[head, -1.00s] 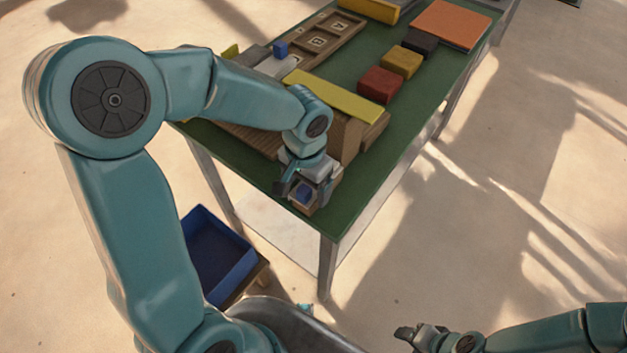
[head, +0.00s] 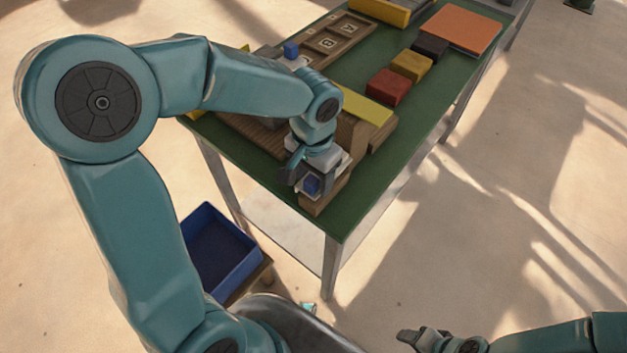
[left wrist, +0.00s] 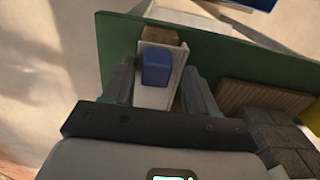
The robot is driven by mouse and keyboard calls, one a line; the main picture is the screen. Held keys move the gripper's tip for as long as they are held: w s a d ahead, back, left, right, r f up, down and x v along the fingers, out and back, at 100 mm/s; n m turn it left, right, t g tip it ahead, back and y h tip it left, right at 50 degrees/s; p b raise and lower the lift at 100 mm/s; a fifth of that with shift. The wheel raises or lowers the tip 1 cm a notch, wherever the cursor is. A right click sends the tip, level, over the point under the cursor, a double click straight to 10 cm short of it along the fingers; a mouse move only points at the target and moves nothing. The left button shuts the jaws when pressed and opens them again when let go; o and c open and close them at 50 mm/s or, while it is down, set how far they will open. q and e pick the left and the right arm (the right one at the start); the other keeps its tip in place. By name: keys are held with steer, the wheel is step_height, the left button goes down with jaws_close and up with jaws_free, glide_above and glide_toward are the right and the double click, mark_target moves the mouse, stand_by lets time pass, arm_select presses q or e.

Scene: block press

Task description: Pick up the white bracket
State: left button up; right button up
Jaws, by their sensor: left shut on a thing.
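The white bracket (left wrist: 160,97) is a pale channel-shaped piece with a blue block (left wrist: 155,68) in it, between the two fingers of my left gripper (left wrist: 158,76) in the left wrist view. In the head view my left gripper (head: 316,172) is shut on the white bracket (head: 301,188), over the near corner of the green table. The blue block (head: 311,185) shows at its near end. A wooden block (head: 322,202) is below and beside it; I cannot tell whether they touch. My right gripper (head: 418,336) is at the bottom, away from the table; its jaws are unclear.
The green table (head: 352,208) holds red (head: 388,87), yellow (head: 411,66) and dark (head: 430,46) blocks along its right side. A lettered wooden tray (head: 338,38) and a blue cube (head: 291,50) are farther back. A blue bin (head: 247,268) stands below the table, at left.

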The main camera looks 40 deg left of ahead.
arm_select(q)
step_height(320, 180, up, 16)
steer(key=p, duration=0.2)
steer(key=shift+r, duration=0.2)
steer(key=shift+s, duration=0.1)
